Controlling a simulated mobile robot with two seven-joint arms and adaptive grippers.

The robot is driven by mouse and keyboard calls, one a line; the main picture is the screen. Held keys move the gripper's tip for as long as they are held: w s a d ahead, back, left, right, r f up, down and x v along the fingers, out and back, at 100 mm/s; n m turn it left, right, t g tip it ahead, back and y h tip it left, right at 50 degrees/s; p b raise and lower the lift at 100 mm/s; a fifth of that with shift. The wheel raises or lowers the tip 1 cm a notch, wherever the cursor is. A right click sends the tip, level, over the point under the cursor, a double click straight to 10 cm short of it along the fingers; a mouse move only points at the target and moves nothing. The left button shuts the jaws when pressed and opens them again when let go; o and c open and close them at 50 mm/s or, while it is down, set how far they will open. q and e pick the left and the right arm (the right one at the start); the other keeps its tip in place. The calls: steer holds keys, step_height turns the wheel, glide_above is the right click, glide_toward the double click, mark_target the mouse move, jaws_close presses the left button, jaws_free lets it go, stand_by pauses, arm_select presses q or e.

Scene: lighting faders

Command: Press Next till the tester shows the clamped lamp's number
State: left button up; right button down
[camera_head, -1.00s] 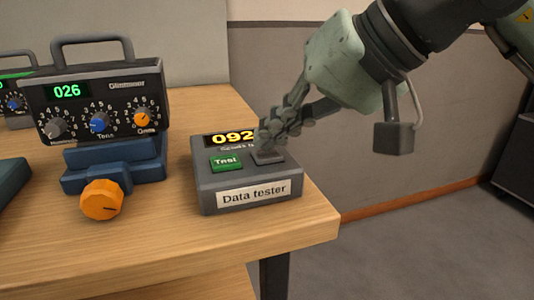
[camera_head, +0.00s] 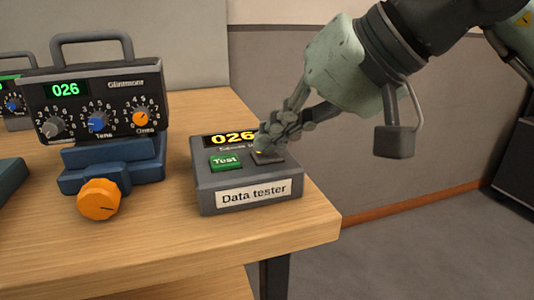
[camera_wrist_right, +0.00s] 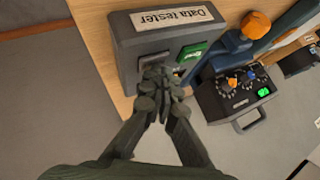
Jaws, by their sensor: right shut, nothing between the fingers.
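The data tester (camera_head: 247,190) is a grey box near the table's right edge. The clamped lamp unit (camera_head: 95,98) reads 026 in green and sits in a blue clamp (camera_head: 115,165) with an orange knob. My right gripper (camera_head: 265,147) is shut and empty, its fingertips at the dark button; it also shows in the right wrist view (camera_wrist_right: 157,75). My left gripper is not in view.
Another lamp unit (camera_head: 14,98) stands behind at the far left. A dark teal block (camera_head: 8,178) is cut off by the left edge. The wooden table (camera_head: 170,250) is bare in front of the tester and ends just right of it.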

mark_target(272, 157)
steer(key=shift+r, duration=0.75)
steer(key=shift+r+p, duration=1.7)
steer(key=shift+r, duration=0.85)
steer(key=shift+f, duration=0.1)
